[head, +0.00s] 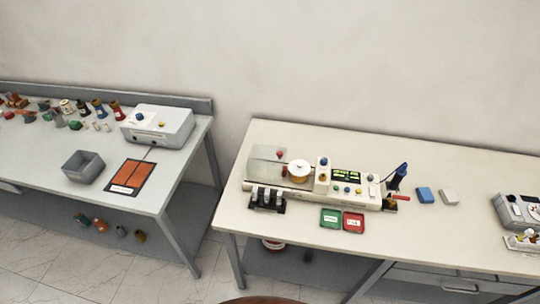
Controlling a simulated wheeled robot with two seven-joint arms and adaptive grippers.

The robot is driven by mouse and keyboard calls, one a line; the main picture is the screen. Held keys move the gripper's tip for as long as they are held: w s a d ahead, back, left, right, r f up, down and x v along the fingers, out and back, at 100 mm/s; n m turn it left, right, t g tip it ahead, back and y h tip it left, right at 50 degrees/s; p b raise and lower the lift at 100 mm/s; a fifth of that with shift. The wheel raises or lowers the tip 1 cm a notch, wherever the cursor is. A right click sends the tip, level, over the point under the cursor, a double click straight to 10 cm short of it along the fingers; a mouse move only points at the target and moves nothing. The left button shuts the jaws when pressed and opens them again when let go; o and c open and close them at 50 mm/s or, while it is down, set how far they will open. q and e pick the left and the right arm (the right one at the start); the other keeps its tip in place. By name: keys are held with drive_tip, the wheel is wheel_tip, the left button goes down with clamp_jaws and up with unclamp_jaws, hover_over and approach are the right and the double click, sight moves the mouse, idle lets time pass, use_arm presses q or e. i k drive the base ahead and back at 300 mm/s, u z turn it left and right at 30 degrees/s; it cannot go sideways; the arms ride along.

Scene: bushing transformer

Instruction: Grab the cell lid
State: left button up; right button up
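A cream tester unit (345,199) stands on the right-hand table. On its left part sits a round cell (299,170), white on top with an amber rim. A grey, glassy flat panel (264,160) with a small red knob (280,155) lies beside the cell, to its left. I cannot tell at this size which of these parts is the cell lid. Neither of my grippers shows in the head view.
A green tray (330,218) and a red tray (353,222) lie before the tester. Blue (425,195) and white (449,197) blocks lie to its right. The left table (40,150) holds a grey bin (83,167), a white box unit (158,125) and several small parts. A gap separates the tables.

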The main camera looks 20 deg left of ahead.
sight(299, 168)
drive_tip(key=k, duration=0.5)
drive_tip(key=u, duration=1.75)
drive_tip(key=i, duration=1.3)
drive_tip(key=z, duration=2.35)
